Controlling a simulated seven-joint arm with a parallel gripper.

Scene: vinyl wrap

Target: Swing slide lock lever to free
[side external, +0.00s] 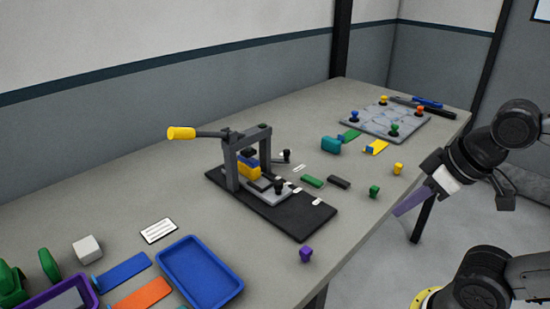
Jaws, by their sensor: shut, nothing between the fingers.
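A small press with a grey frame (231,168) stands on a black base plate (305,219) at mid-table in the side external view. A long lever with a yellow grip (181,133) sticks out from its top to the left. A blue and yellow block (248,170) sits inside the frame above a light grey slide (272,198). Small black-knobbed parts show at the frame's right (285,156) and on the slide (279,186); I cannot tell which is the lock lever. My gripper (412,201) is shut and empty, off the table's right edge, far from the press.
A blue tray (200,275) is front left.

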